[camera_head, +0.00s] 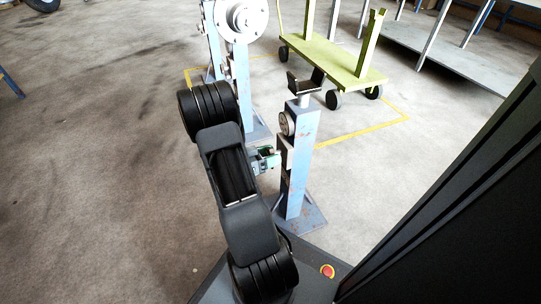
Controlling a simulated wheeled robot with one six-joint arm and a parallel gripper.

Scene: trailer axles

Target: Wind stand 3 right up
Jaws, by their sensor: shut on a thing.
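A blue-grey stand (298,170) with worn paint stands upright in front of my arm. Its base plate is on the floor, and a dark V-shaped cradle (306,84) tops a short bright post. No number can be read on it. A round dial-like disc (288,123) sits high on its column. My gripper (271,158), greenish and small in view, is at the left side of the column, about mid-height. It is shut on a part there, seemingly the stand's crank handle. The fingertips and most of that part are too small or hidden to make out.
Behind stands another blue-grey stand (214,42) beside a pale round hub flange (241,17). A yellow-green wheeled cart (335,60) is behind the near stand, by yellow floor lines (362,128).

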